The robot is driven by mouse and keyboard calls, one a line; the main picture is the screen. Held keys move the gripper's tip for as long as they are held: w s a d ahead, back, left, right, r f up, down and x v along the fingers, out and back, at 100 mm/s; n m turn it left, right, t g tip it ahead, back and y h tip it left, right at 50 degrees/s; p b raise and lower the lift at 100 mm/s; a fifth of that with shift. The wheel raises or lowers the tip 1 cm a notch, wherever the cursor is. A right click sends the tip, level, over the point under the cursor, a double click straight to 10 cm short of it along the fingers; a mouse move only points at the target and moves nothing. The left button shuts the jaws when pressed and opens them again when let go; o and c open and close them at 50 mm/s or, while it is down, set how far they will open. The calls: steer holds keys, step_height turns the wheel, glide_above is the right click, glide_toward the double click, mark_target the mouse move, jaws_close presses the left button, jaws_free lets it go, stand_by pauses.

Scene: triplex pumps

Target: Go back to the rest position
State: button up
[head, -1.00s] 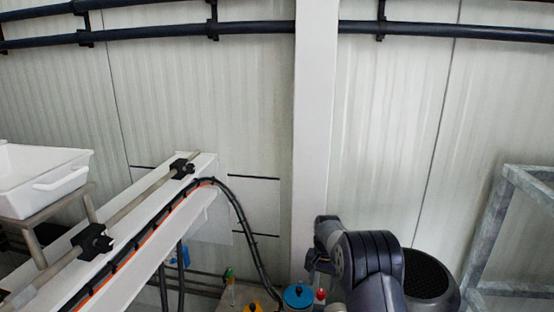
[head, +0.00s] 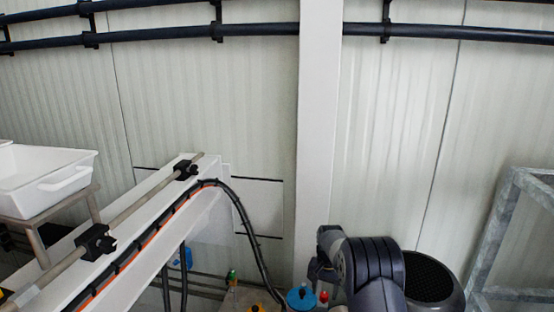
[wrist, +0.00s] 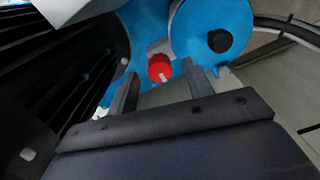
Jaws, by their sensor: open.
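My gripper (wrist: 163,76) shows in the wrist view with its two grey fingers apart and nothing clearly held between them. Beyond the fingertips are a red knob (wrist: 160,68) and large blue round parts (wrist: 212,30), one with a black hub. I cannot tell whether the fingers touch any of them. In the head view my dark arm is folded at the lower right, and my gripper itself is hidden or out of the picture.
A white beam (head: 140,232) with a rod and black clamps runs along the left. A white tub (head: 45,180) stands at far left. A grey metal frame (head: 490,230) stands at right.

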step_height(320, 180, up, 9)
step_height(320, 180, down, 10)
steer(key=shift+s+f, duration=0.1)
steer(key=shift+f, duration=0.05)
steer(key=shift+n, duration=0.7)
steer(key=n, duration=0.5)
steer(key=shift+n, duration=0.3)
steer(key=n+b, duration=0.1)
steer(key=n, duration=0.6)
step_height(320, 180, up, 10)
steer(key=p, duration=0.1)
